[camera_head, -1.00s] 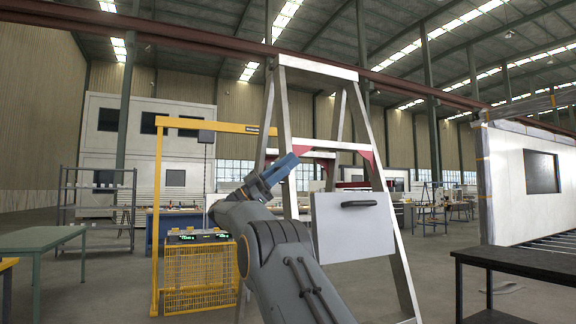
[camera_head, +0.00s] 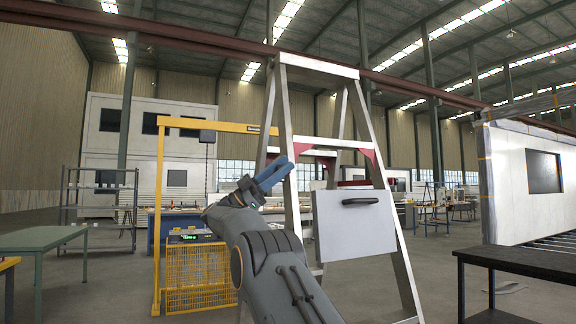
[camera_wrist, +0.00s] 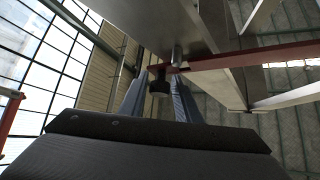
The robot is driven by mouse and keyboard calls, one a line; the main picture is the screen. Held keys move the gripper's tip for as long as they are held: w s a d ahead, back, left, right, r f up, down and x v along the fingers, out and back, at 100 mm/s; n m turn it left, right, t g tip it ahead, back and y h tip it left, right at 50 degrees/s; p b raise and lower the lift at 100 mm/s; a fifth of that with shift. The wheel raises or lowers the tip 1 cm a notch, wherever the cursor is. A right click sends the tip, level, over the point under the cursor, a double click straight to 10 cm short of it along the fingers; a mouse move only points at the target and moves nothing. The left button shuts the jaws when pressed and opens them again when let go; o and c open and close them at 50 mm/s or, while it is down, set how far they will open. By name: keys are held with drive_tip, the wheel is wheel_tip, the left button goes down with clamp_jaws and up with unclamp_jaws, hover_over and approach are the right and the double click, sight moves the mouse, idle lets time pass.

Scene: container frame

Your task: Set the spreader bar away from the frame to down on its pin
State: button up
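The frame is a tall pale metal stepladder-like A-frame (camera_head: 285,110) standing in front of me. In the wrist view, a red spreader bar (camera_wrist: 250,58) runs in from the right to a black knob-like end (camera_wrist: 159,86). A short grey pin (camera_wrist: 177,56) stands at the bar near that end, beside the metal rail (camera_wrist: 205,25). My gripper (camera_wrist: 158,98) is open, its two blue fingers apart. The black end shows between the fingertips, and I cannot tell whether they touch it. In the head view my gripper (camera_head: 280,172) is by the frame's left leg; the bar's end is not clear there.
A white box panel with a handle (camera_head: 355,225) hangs on the frame, right of my arm. A yellow gantry with a mesh basket (camera_head: 197,280) stands to the left. A dark table (camera_head: 520,262) is at right, a green table (camera_head: 40,238) at left.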

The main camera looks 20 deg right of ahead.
drive_tip(key=b+v, duration=0.1)
drive_tip(key=v, duration=0.4)
drive_tip(key=shift+c, duration=0.2)
